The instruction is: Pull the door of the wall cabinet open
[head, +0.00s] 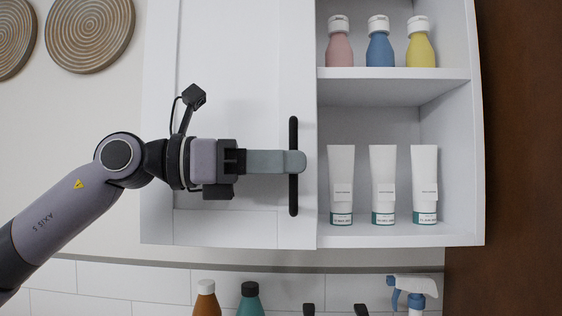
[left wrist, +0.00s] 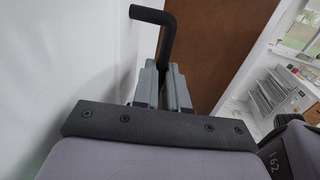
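The white wall cabinet (head: 400,240) fills the upper middle of the head view. Its panelled door (head: 240,60) covers the left part and looks flush or nearly so with the front. A black vertical bar handle (head: 293,205) stands near the door's right edge; its bent end also shows in the left wrist view (left wrist: 168,35). My left gripper (head: 295,162) reaches in from the left, across the door. In the left wrist view its grey fingers (left wrist: 163,88) lie on both sides of the bar and look closed on it. My right gripper is not in view.
The open right part holds pink, blue and yellow bottles (head: 380,48) above and white tubes (head: 383,170) below. Bottles (head: 250,302) and a spray bottle (head: 412,290) stand beneath. A brown panel (head: 520,150) borders the right. Round woven plaques (head: 90,30) hang left.

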